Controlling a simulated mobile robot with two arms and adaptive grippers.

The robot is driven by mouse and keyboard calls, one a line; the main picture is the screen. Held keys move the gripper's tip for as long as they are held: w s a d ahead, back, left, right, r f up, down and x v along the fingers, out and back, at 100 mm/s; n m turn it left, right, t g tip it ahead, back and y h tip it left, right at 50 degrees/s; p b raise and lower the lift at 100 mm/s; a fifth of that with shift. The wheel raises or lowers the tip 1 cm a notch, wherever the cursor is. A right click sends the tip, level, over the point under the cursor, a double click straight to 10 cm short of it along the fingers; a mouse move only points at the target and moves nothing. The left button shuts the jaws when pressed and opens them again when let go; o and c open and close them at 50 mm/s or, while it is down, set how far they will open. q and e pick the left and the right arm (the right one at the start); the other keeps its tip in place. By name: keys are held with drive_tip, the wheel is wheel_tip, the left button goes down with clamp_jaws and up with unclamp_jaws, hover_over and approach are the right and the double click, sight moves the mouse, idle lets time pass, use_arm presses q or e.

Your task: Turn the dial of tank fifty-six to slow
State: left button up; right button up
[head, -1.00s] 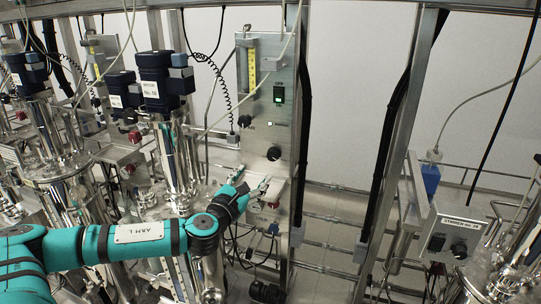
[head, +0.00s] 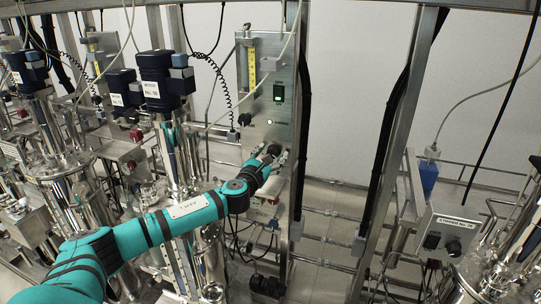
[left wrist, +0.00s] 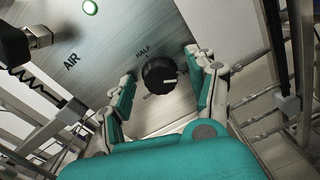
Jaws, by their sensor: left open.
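A black round dial (left wrist: 160,75) sits on a brushed metal panel, with a white pointer mark on its face and the word HALF printed beside it in the left wrist view. Other lettering near it is partly hidden. In the head view the dial (head: 274,149) is at the panel's lower part. My left gripper (head: 272,158) is open, one finger on each side of the dial; in the left wrist view its fingers (left wrist: 163,88) show gaps to the dial. The motor label on the tank beside the panel is too small to read surely. My right gripper is not seen.
A metal tank (head: 178,160) stands close on the left. A box with another knob (head: 453,247) is at the far right.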

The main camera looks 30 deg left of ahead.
use_arm(q)
drive_tip(key=c, duration=1.1)
drive_tip(key=shift+c, duration=0.2)
